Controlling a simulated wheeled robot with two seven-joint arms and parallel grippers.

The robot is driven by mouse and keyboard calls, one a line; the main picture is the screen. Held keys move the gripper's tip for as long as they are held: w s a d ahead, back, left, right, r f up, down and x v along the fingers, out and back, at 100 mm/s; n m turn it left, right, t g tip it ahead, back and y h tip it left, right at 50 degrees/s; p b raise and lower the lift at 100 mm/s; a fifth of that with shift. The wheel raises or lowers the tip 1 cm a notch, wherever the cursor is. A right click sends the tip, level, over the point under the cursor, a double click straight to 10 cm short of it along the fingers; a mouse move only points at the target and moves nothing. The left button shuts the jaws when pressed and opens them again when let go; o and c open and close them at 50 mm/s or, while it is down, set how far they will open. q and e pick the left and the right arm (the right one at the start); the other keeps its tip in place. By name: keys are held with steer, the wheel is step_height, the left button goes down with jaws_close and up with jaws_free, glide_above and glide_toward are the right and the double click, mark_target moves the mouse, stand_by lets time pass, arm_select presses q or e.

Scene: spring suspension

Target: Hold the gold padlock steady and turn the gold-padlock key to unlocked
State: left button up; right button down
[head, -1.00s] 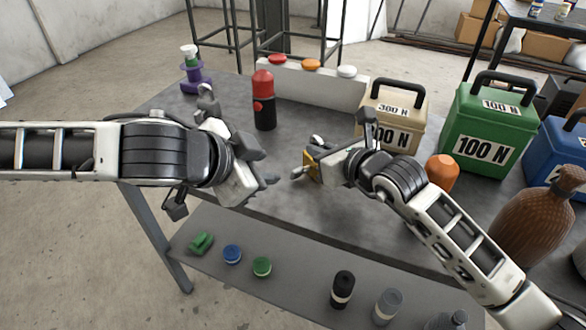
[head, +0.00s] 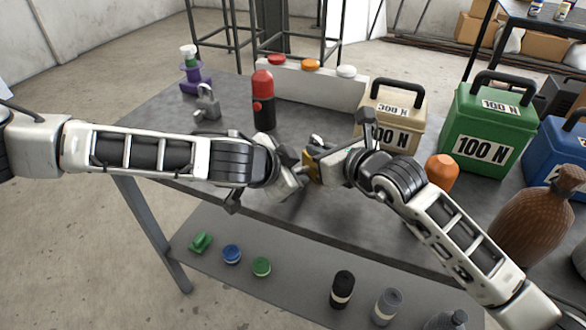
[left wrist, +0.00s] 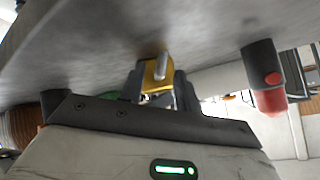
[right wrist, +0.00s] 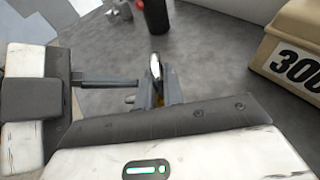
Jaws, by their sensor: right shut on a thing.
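The gold padlock (head: 308,165) is upright just above the table's front part, its silver shackle (head: 317,141) on top. My right gripper (head: 318,163) is shut on the padlock from the right. My left gripper (head: 298,172) is close against the padlock's left side. In the left wrist view the padlock (left wrist: 157,73) shows beyond the left fingers (left wrist: 158,95), which stand apart. The key is hidden behind the left gripper in the head view, and I cannot make it out clearly elsewhere. In the right wrist view the shackle (right wrist: 155,66) rises between the right fingers.
A grey padlock (head: 207,106) and a purple spool-like thing (head: 195,82) stand at the back left. A red-and-black cylinder (head: 263,100) stands behind the grippers. A beige weight (head: 392,112) and a green weight (head: 485,130) stand right. The table (head: 320,215) is clear in front.

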arm_select(q)
jaws_close()
steer(key=shift+s, duration=0.1)
steer(key=shift+s+d+f+m+t+y, duration=0.2)
steer(key=shift+m+t+y, duration=0.15)
steer(key=shift+t, duration=0.25)
steer(key=shift+s+d+f+m+t+y, duration=0.1)
steer(key=shift+m+t+y, duration=0.2)
steer(key=shift+m+t, duration=0.25)
steer(key=shift+s+d+f+m+t+y, duration=0.1)
steer(key=shift+m+t+y, duration=0.2)
steer(key=shift+t, duration=0.35)
